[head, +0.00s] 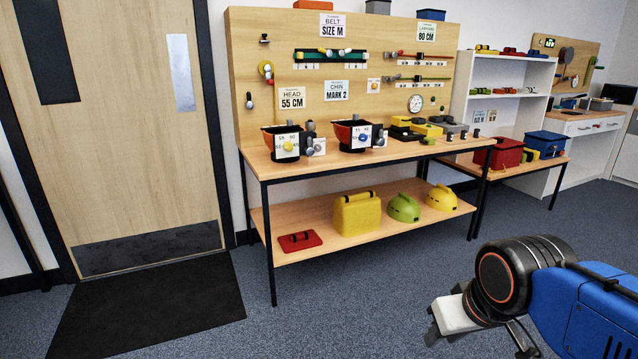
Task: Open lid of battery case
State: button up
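No box in the head view is clearly marked as the battery case. A red box (499,154) and a blue box (546,143), both with lids and handles, stand on the low bench at the right. A yellow case (357,215) with a top handle stands upright on the lower shelf of the workbench. It looks closed. My gripper (434,332) is in the lower right, in front of the bench and apart from all these boxes. Its fingers are small and partly turned away, so I cannot tell whether they are open.
The workbench (270,168) carries two dark-and-red holders and several small parts. A red flat lid (300,242), a green helmet (404,208) and a yellow helmet (441,197) lie on its lower shelf. A black mat (150,305) lies before the door. The carpet in front is clear.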

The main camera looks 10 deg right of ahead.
aim_at(400, 121)
jog(key=i+l+z, duration=0.2)
jog(key=i+z, duration=0.15)
jog(key=i, duration=0.25)
jog(key=i+z, duration=0.35)
jog(key=i, duration=0.3)
